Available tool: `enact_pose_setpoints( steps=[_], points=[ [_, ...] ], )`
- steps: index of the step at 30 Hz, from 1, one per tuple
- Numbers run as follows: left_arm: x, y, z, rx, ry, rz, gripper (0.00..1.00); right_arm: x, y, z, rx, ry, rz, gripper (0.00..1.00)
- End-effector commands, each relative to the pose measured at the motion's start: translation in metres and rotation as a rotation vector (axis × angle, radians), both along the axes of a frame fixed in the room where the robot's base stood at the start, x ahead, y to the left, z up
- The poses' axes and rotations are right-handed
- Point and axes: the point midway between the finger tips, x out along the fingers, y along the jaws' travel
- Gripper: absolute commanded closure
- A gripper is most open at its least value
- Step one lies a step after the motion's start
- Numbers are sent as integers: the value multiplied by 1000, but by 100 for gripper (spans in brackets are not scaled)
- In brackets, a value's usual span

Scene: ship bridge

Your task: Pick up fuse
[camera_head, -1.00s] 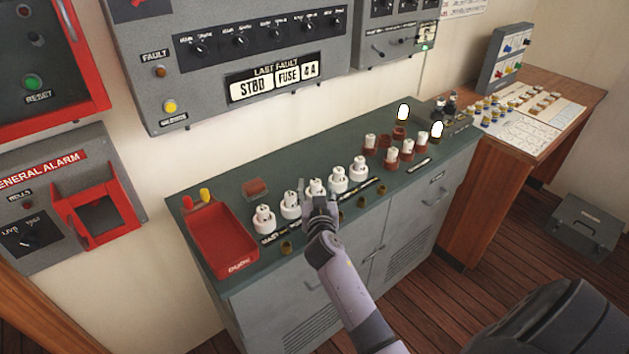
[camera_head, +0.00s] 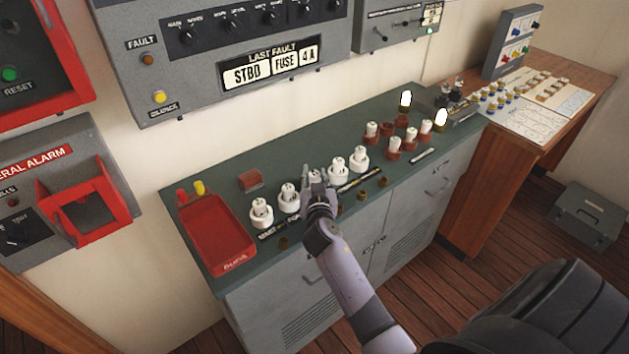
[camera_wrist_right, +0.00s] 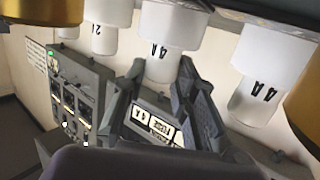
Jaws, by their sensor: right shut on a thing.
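A row of white fuses stands upright in round white holders on the green cabinet top, with the leftmost fuse (camera_head: 261,210) near the red tray. My right gripper (camera_head: 317,188) is at the middle of the row. Its fingers are shut around a white fuse marked 4A (camera_wrist_right: 160,66), which appears upright in line with its neighbours. The gripper partly hides this fuse and its holder in the head view. Another 4A fuse (camera_wrist_right: 258,100) stands beside it in the right wrist view, and a 2A fuse (camera_wrist_right: 104,40) is on the other side. My left gripper is out of view.
A red tray (camera_head: 217,232) lies at the cabinet's left end. Red-brown holders with white fuses (camera_head: 410,136) and lit lamps (camera_head: 405,101) are to the right. The wall panel (camera_head: 235,75) above reads STBD FUSE 4A. A wooden table (camera_head: 565,75) adjoins at right.

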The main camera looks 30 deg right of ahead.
Motion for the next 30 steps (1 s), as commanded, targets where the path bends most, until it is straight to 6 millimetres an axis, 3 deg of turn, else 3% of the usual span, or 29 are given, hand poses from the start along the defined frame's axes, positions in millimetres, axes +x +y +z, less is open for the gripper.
enact_pose_setpoints(
  steps=[7,20,26,30],
  points=[
    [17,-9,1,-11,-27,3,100,0,0,0,0,0,0,100],
    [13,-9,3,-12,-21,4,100,0,0,10,-1,-3,-1,100],
    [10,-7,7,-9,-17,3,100,1,0,43,-2,-7,0,100],
    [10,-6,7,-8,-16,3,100,1,0,80,-1,-11,-1,100]
  ],
)
